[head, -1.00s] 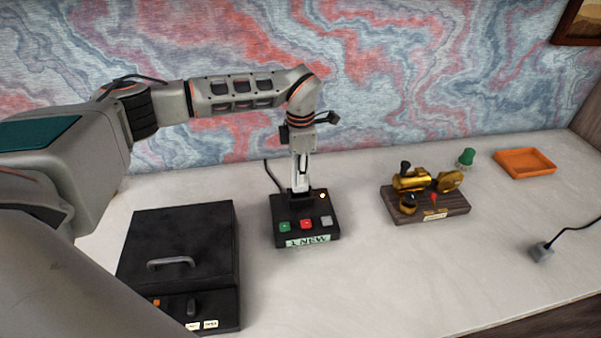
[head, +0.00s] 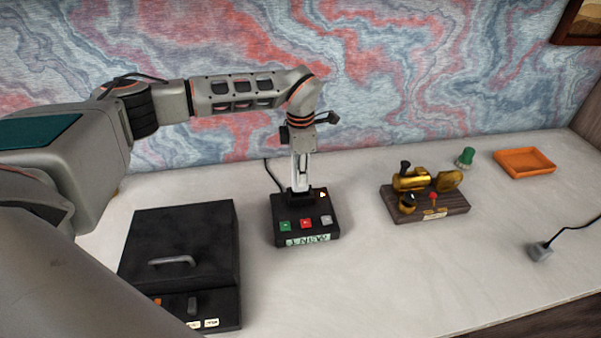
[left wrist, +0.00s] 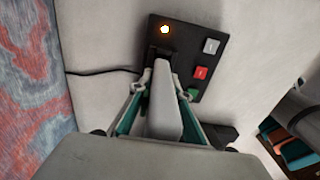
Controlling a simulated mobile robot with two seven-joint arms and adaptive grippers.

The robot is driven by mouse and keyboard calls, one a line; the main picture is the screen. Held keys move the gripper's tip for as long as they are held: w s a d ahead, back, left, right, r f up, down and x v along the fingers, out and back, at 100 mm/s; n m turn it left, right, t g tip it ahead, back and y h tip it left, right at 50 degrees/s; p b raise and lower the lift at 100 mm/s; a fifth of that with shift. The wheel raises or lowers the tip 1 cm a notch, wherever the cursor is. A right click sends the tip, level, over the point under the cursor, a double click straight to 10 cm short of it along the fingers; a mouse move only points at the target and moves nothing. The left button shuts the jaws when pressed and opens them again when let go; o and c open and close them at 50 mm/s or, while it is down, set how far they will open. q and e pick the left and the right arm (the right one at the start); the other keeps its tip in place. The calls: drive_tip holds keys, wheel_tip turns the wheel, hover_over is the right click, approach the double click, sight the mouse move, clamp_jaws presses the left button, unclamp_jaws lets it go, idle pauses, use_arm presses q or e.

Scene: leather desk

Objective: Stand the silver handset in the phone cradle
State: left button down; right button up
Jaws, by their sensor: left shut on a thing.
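The phone cradle (head: 306,218) is a black base with green, red and grey buttons, a small display strip and a lit amber lamp. It stands on the desk in the middle of the head view and also shows in the left wrist view (left wrist: 212,72). The silver handset (left wrist: 166,105) is upright, its lower end at the socket at the back of the cradle. My left gripper (head: 301,168) is above the cradle, pointing down, shut on the handset with a finger on either side. Whether the handset is fully seated is hard to tell. My right gripper is in neither view.
A black box with a handle (head: 182,250) stands left of the cradle. A brass device on a wooden base (head: 428,205), a green knobbed piece (head: 466,157) and an orange tray (head: 525,162) are to the right. A grey plug (head: 540,252) lies far right. The desk between is clear.

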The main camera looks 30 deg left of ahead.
use_arm(q)
drive_tip(key=shift+f+b, duration=0.8)
drive_tip(key=shift+f, duration=1.2)
drive_tip(key=c, duration=1.8)
unclamp_jaws()
wheel_tip(320, 180, up, 12)
drive_tip(key=shift+r, duration=0.1)
